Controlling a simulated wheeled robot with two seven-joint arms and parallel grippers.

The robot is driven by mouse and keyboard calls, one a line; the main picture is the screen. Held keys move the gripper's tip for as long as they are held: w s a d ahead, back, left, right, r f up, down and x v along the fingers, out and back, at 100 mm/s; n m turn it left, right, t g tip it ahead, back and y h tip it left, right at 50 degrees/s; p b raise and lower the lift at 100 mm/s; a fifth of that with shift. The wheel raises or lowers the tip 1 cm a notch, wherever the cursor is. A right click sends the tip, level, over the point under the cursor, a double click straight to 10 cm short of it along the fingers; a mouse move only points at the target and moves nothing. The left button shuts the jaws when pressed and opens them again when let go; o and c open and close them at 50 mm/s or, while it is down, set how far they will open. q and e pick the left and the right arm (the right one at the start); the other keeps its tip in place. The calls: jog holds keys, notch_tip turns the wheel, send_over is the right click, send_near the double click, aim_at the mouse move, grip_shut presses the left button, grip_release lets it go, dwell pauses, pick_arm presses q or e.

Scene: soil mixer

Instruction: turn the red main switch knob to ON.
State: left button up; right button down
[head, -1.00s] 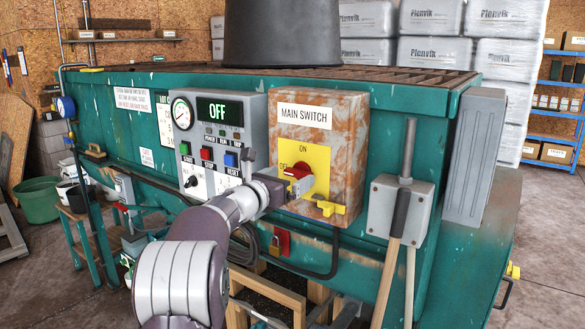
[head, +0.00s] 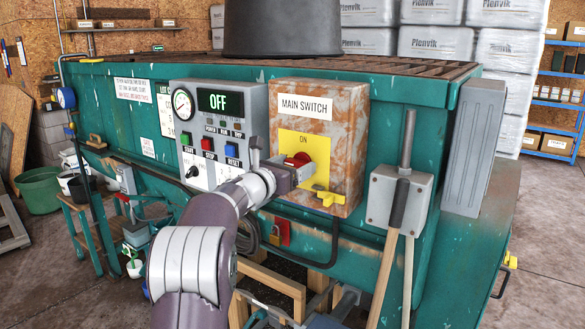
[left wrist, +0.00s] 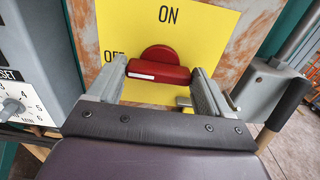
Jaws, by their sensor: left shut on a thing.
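The red main switch knob (head: 297,160) sits on a yellow plate (head: 318,148) on the rusty box labelled MAIN SWITCH (head: 345,140). In the left wrist view the knob (left wrist: 160,56) has its bar lying nearly level. The white mark on the bar is at the left end, on the OFF side; ON is printed above. My left gripper (head: 300,176) faces the plate, with its fingers at the two ends of the bar, shut on it. The wrist view shows the gripper (left wrist: 159,75) too. My right gripper is not in view.
A grey control panel (head: 222,150) with a display reading OFF stands left of the switch box. A yellow latch (head: 328,196) juts out below the knob. To the right are a grey lever box (head: 382,196) and wooden handles (head: 387,270).

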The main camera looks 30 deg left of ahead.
pick_arm(q)
jog(key=m+b, duration=0.2)
jog(key=b, duration=0.1)
jog(key=m+b, duration=0.5)
jog(key=b, duration=0.1)
jog(key=shift+d+f+m+b, duration=0.1)
jog(key=shift+f+m+b, duration=0.25)
jog(key=shift+m, duration=0.05)
jog(key=m+b, duration=0.3)
jog(key=m, duration=0.1)
jog(key=m+b, duration=0.2)
jog(key=m, duration=0.1)
jog(key=shift+m, duration=0.3)
jog(key=shift+m+b, duration=0.55)
jog(key=shift+m, duration=0.55)
jog(key=o, duration=1)
jog(key=shift+d+r, duration=0.1)
jog(key=shift+c, duration=0.2)
jog(key=s+a+b, duration=0.1)
jog(key=s+b, duration=0.5)
jog(key=s, duration=0.6)
jog(key=shift+s, duration=0.35)
